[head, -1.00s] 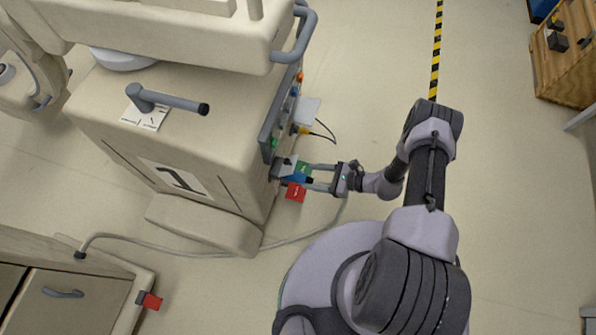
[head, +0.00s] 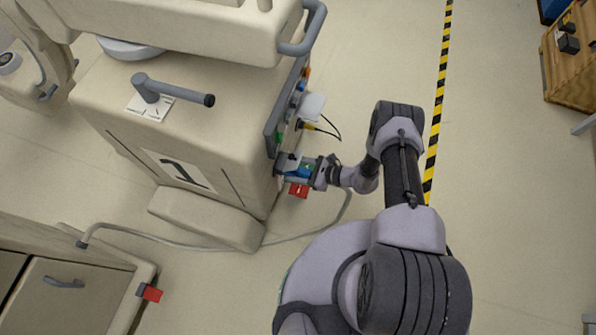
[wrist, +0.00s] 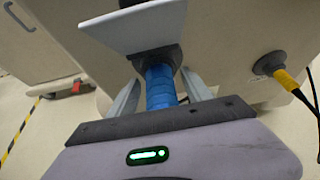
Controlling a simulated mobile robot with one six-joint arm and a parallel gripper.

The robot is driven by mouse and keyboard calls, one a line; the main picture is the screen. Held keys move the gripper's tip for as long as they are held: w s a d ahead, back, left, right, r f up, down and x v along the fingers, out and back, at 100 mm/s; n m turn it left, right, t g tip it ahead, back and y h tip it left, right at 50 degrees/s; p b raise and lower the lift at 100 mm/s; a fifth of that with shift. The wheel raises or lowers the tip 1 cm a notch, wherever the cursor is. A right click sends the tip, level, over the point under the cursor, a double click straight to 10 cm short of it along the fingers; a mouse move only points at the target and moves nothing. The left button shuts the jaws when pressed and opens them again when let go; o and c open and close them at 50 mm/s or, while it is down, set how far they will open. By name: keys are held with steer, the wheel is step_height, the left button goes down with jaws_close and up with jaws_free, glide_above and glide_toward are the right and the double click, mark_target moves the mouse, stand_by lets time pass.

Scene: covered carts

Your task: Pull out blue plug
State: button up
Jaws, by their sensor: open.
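The blue plug (wrist: 161,88) sits in a dark round socket on the side of the beige cart (head: 215,110), under a white flap (wrist: 130,27). In the wrist view my gripper (wrist: 158,92) is open, with one finger on each side of the plug. Gaps show between the fingers and the blue body. In the head view my gripper (head: 298,170) reaches the cart's side panel, and the blue plug (head: 296,172) is mostly hidden between its fingers.
A yellow plug with a black cable (wrist: 282,75) sits in a socket to the right. A red tag (head: 299,190) hangs just below my gripper.

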steer(key=shift+a+f, duration=0.1)
steer(key=shift+a, duration=0.1)
steer(key=shift+c, duration=0.5)
stand_by(0.3)
jaws_close()
steer(key=shift+d, duration=0.15)
steer(key=shift+s+d, duration=0.35)
steer(key=shift+d, duration=0.55)
steer(key=shift+s+d, duration=0.3)
steer(key=shift+d, duration=0.6)
steer(key=shift+s+d, duration=0.35)
steer(key=shift+d, duration=0.55)
